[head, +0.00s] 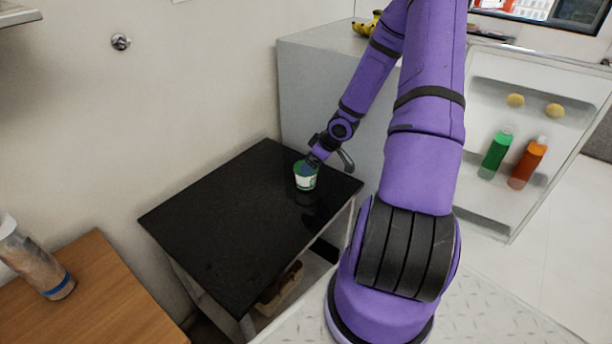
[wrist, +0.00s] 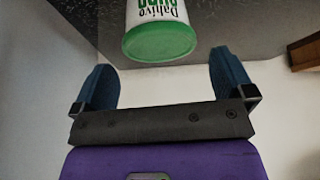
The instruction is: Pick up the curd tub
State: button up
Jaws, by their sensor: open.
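The curd tub (head: 306,180) is a small white and green tub on the black table, near its far right corner in the head view. In the wrist view the tub (wrist: 158,32) is at the top centre, with green lettering and a green end towards me. My gripper (wrist: 165,85) is open, its two blue fingers apart. The tub shows just beyond the fingertips, in line with the gap between them. In the head view my gripper (head: 311,165) is right at the tub and partly covers its top. Whether a finger touches it cannot be told.
The black table (head: 220,220) is otherwise clear. A grey fridge (head: 310,90) stands behind it, with its open door (head: 490,205) at the right holding bottles. Bananas (head: 367,25) lie on top. A wooden table (head: 95,300) with a clear container (head: 35,262) is at the lower left.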

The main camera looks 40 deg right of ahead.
aim_at(303, 182)
jog(key=shift+x, duration=2.65)
jog(key=shift+w+r, duration=0.1)
jog(key=shift+w, duration=0.05)
jog(key=c, duration=0.9)
jog(key=shift+r, duration=0.2)
